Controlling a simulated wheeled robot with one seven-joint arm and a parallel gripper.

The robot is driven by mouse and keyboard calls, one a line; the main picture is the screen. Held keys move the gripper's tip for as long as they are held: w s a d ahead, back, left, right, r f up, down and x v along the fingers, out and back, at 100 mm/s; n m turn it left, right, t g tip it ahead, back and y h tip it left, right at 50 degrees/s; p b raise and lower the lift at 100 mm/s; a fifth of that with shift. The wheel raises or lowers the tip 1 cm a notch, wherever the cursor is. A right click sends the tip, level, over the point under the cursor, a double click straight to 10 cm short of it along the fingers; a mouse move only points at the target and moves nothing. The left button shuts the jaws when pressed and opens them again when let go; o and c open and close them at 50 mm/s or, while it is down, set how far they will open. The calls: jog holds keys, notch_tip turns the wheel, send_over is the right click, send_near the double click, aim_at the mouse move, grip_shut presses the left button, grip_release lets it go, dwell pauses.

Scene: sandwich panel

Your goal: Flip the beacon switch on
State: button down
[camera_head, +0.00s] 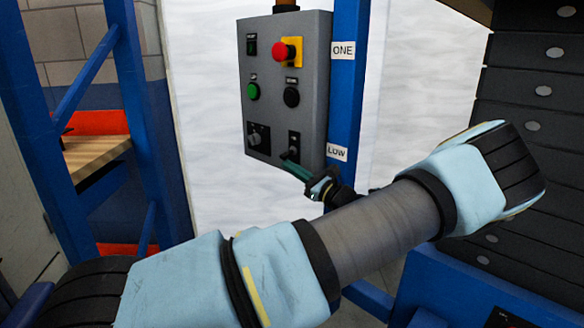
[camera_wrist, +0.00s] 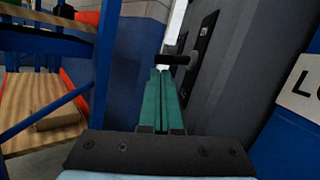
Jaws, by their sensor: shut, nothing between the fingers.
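A grey control box (camera_head: 284,85) hangs on a blue post in the head view. At its lower right is a small dark toggle switch (camera_head: 293,151) on a black plate; its label is too small to read. In the wrist view the toggle (camera_wrist: 178,59) sticks out leftward from its plate (camera_wrist: 204,42). My gripper (camera_head: 286,159) has green fingers, shut together and empty. Its tips (camera_wrist: 160,72) are right at the toggle, seen just under it in the wrist view; I cannot tell whether they touch. The tips partly cover the toggle in the head view.
The box also carries a red emergency button (camera_head: 283,51), a green button (camera_head: 253,91), a black button (camera_head: 291,97) and a rotary knob (camera_head: 255,138). A blue rack with a wooden shelf (camera_head: 95,155) stands left. Dark stacked panels (camera_head: 530,90) stand right.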

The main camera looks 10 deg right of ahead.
jog(key=m+p, duration=0.1)
jog(key=r+m+p, duration=0.1)
jog(key=shift+s+a+r+h+p, duration=0.15)
jog(key=shift+a+h+p, duration=0.05)
jog(key=shift+h+p, duration=0.1)
jog(key=m+p, duration=0.2)
jog(key=m+t+h+p, duration=0.1)
jog(key=shift+s+a+r, duration=0.1)
jog(key=shift+a+r, duration=0.15)
jog(key=shift+r, duration=0.15)
notch_tip(320, 180, down, 6)
jog(key=b, duration=0.3)
jog(key=s+d+b, duration=0.1)
jog(key=s+d, duration=0.3)
jog(key=s, duration=0.4)
jog(key=shift+s+d+f+b, duration=0.25)
jog(key=shift+s+f+b, duration=0.15)
jog(key=shift+f, duration=0.05)
